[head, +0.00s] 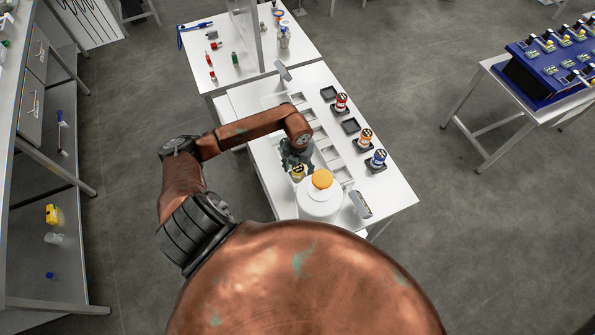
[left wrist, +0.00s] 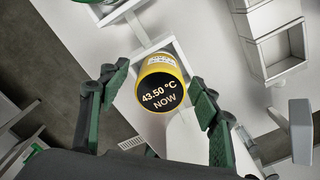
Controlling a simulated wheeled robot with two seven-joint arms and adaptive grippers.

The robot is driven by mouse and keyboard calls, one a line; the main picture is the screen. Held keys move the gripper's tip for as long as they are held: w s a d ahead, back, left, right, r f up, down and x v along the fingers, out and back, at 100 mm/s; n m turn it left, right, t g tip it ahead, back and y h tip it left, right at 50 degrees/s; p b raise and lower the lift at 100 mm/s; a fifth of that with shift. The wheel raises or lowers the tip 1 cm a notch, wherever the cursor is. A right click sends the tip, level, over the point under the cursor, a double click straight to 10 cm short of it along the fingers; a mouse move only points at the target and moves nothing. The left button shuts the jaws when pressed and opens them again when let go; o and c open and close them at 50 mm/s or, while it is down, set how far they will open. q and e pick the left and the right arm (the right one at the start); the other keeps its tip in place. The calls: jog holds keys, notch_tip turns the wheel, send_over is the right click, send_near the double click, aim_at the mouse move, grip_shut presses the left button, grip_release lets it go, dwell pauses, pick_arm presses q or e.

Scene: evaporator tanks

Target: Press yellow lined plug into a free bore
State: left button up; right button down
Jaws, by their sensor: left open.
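Two flat black square holders, (head: 328,93) and (head: 350,126), look empty. I cannot make out a bore in them. My right gripper is not in view.
Red (head: 341,102), orange (head: 365,136) and blue (head: 378,158) plugs stand along the table's right side. Another table (head: 225,60) is behind. A blue rack (head: 553,65) is at far right.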

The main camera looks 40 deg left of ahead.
pick_arm(q)
jog(key=shift+f, duration=0.2)
jog(key=c, duration=1.4)
